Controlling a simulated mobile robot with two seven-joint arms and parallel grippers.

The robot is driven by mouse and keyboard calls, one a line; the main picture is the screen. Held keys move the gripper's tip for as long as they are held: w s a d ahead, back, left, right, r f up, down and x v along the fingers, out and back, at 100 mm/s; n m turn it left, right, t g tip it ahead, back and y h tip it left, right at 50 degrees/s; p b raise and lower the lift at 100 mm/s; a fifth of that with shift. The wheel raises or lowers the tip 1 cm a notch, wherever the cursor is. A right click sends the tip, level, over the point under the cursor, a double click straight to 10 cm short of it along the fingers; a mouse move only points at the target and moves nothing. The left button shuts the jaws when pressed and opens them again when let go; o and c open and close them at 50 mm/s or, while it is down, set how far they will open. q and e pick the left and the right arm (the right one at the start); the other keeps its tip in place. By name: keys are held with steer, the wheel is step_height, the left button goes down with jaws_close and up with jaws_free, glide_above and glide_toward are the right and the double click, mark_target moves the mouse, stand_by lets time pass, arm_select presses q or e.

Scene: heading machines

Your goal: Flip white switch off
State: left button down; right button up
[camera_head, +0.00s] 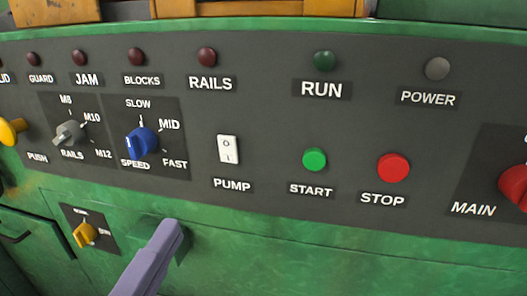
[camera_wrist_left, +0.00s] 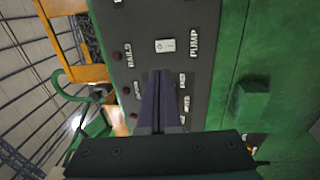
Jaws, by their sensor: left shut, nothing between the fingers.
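The white rocker switch (camera_head: 228,149) sits on the dark control panel above the PUMP label, marked with a circle at the top and a line at the bottom. Which half is pressed in I cannot tell. It also shows in the left wrist view (camera_wrist_left: 165,46), turned sideways and just beyond the fingertips. My left gripper (camera_head: 172,226) is shut and empty, with its purple-grey fingers below and to the left of the switch in the head view. In the wrist view its fingers (camera_wrist_left: 161,74) point towards the switch without visibly touching it. My right gripper is not in view.
The blue speed knob (camera_head: 141,142) is left of the switch. The green START button (camera_head: 314,160), red STOP button (camera_head: 393,168) and red MAIN knob (camera_head: 515,186) are to its right. A yellow knob (camera_head: 85,235) sits on the green housing below.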

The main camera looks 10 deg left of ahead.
mark_target(226, 142)
arm_select(q)
steer(key=shift+w, duration=0.1)
steer(key=w, duration=0.4)
steer(key=w+r, duration=0.1)
steer(key=w, duration=0.8)
steer(key=shift+w+d+r, duration=0.2)
steer(key=shift+w+r, duration=0.2)
steer(key=shift+w, duration=0.1)
steer(key=r+g+p, duration=0.1)
steer(key=p, duration=0.2)
steer(key=shift+w, duration=0.1)
steer(key=shift+f, duration=0.3)
